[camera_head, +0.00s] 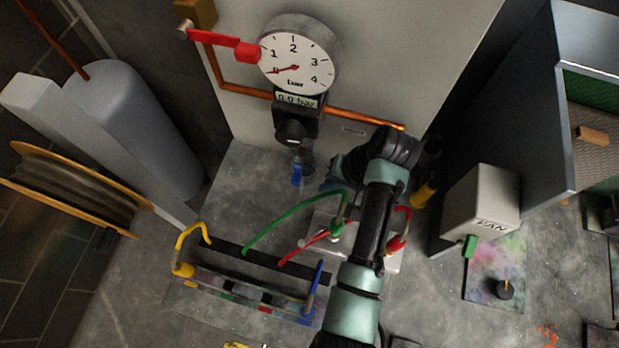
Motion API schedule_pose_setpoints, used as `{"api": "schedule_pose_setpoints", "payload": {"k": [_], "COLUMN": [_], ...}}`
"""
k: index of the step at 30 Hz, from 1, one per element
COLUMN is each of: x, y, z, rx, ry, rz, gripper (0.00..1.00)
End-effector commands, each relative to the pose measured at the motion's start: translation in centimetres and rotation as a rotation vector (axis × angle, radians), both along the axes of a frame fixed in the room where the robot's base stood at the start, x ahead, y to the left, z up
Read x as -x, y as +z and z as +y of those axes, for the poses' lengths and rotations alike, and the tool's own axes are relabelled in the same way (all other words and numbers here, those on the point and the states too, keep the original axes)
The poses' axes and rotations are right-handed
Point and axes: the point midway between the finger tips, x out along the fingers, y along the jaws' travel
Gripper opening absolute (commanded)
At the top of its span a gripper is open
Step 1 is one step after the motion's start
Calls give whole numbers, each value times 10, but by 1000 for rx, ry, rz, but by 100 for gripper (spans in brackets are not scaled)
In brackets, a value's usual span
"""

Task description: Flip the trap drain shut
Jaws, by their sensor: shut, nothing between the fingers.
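A small blue drain lever (297,174) hangs below the dark trap bowl (305,157), under the gauge and its regulator. It points downward. My arm rises from the bottom edge and bends over right of the trap. My gripper (318,172) is small and dark, close to the right side of the trap, and seems shut and empty. The arm partly hides it, and I cannot tell whether it touches the lever.
The round gauge (295,55) reads near 0 bar, with a red-handled valve (225,42) to its left. Green and red hoses (300,210) curve over the bench toward a rack (245,292). A FAN box (480,203) stands right.

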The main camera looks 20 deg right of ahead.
Motion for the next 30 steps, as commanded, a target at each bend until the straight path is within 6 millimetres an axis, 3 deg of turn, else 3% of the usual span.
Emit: {"api": "schedule_pose_setpoints", "payload": {"k": [9,22,30], "x": [-21,-23,-25], "y": [-2,-3,-9], "z": [32,35,38], "rx": [1,-2,-110], "ry": [1,0,-3], "rz": [0,-1,-73], "gripper": [0,0,0]}}
